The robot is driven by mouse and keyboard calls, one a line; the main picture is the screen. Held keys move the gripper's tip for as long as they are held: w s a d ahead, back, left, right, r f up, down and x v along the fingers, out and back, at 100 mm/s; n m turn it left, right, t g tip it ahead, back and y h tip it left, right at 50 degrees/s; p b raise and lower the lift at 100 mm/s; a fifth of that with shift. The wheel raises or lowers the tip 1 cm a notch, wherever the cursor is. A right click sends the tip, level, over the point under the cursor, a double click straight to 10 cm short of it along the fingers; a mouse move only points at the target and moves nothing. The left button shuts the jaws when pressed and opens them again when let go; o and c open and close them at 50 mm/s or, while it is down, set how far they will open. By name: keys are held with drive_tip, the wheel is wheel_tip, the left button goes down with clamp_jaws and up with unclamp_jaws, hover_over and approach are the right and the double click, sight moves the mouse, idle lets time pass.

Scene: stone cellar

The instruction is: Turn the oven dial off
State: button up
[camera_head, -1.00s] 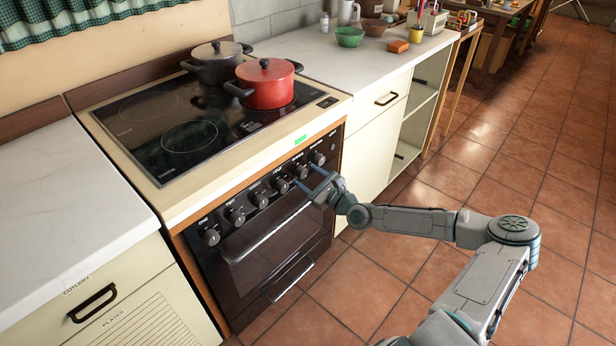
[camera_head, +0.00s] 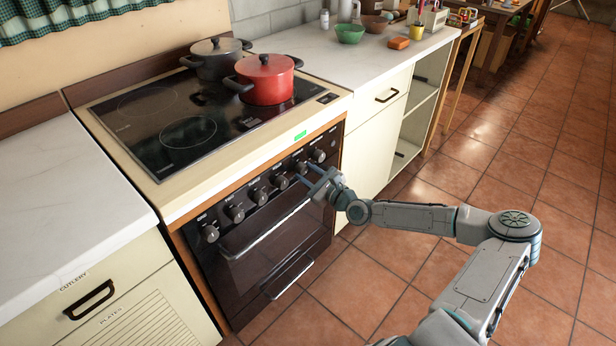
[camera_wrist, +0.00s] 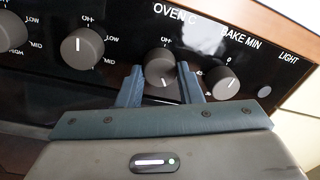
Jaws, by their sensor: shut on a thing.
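The oven dial (camera_wrist: 158,66), a dark round knob labelled OVEN C, is on the black front panel in the wrist view. Its white mark points down, away from the OFF label above it. My gripper (camera_wrist: 160,80) has one finger on each side of this dial and is shut on it. In the head view my gripper (camera_head: 305,173) reaches the right part of the oven's knob row from the front. The oven dial (camera_head: 299,167) is partly hidden by the fingers there.
The BAKE MIN dial (camera_wrist: 222,83) sits close to the right finger. A hob dial (camera_wrist: 82,48) with its mark up is to the left. A red pot (camera_head: 267,80) and a grey pot (camera_head: 216,60) stand on the hob. The oven handle (camera_head: 265,232) runs below the knobs.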

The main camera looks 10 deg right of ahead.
drive_tip(key=n+b, duration=0.1)
drive_tip(key=b, duration=0.1)
drive_tip(key=n+b, duration=0.2)
drive_tip(key=shift+f, duration=0.35)
drive_tip(key=n+b, duration=0.3)
drive_tip(key=n, duration=0.1)
drive_tip(key=shift+d+r, duration=0.1)
drive_tip(key=n+b, duration=0.2)
drive_tip(key=n, duration=0.1)
drive_tip(key=shift+n+y+b, duration=0.35)
drive_tip(key=shift+n+y, duration=0.05)
drive_tip(key=n+b, duration=0.2)
drive_tip(key=n, duration=0.1)
drive_tip(key=shift+w+r+n, duration=0.1)
drive_tip(key=shift+n, duration=0.3)
drive_tip(key=n+b, duration=0.1)
drive_tip(key=n, duration=0.2)
drive_tip(key=shift+r+n+y, duration=0.1)
drive_tip(key=shift+n+y, duration=0.2)
drive_tip(key=shift+n, duration=0.1)
drive_tip(key=n, duration=0.4)
drive_tip(key=shift+r, duration=0.1)
drive_tip(key=n, duration=0.4)
drive_tip(key=shift+n+g, duration=0.3)
drive_tip(key=shift+g, duration=0.1)
drive_tip(key=shift+n+y+b, duration=0.3)
drive_tip(key=shift+n+b, duration=0.1)
drive_tip(key=shift+n, duration=1.1)
